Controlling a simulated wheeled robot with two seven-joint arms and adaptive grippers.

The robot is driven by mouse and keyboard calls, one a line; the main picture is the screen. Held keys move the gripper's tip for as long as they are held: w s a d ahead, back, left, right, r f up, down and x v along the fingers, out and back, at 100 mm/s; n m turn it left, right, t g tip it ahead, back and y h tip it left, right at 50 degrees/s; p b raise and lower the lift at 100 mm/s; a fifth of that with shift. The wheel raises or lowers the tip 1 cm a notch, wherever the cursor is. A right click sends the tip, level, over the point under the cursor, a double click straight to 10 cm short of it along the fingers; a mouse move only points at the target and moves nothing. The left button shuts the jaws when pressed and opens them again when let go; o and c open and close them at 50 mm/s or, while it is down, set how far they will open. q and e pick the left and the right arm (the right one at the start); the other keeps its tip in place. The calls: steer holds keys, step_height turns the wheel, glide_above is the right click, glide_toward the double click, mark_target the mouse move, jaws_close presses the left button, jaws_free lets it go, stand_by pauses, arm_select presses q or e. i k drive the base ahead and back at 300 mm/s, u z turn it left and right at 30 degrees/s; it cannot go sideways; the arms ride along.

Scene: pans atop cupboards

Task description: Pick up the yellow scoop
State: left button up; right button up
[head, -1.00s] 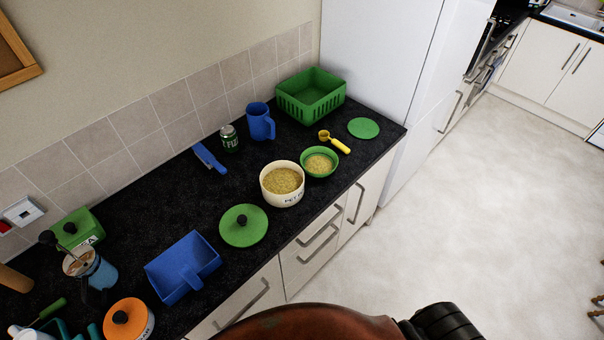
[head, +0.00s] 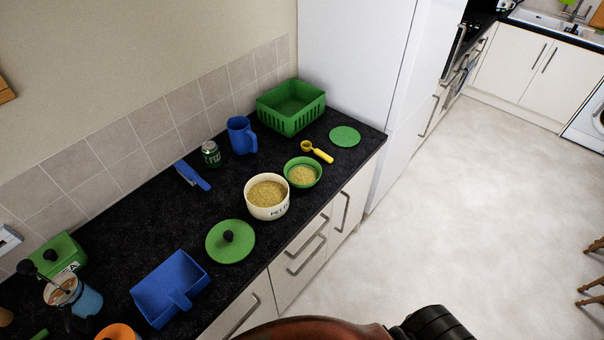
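The yellow scoop (head: 318,153) lies on the black worktop (head: 195,217) near its far right end. Its round cup points left, toward the blue jug, and its handle points right and toward the front edge. It lies just behind the green bowl of grain (head: 303,172) and left of a flat green disc (head: 344,136). Neither of my grippers shows in the head view; only a dark red-brown curved part and a black part, which seem to be mine, show at the bottom edge.
A cream pot of grain (head: 267,196), a green lid (head: 230,241), a blue dustpan-like tray (head: 170,288), a blue jug (head: 241,135), a can (head: 211,153) and a green basket (head: 291,106) stand on the worktop. A white tall unit (head: 355,75) closes its far end.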

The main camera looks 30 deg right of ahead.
mark_target(306, 145)
steer(key=u, duration=0.05)
steer(key=k, duration=1.15)
steer(key=z, duration=0.75)
steer(key=i, duration=1.25)
steer(key=u, duration=0.6)
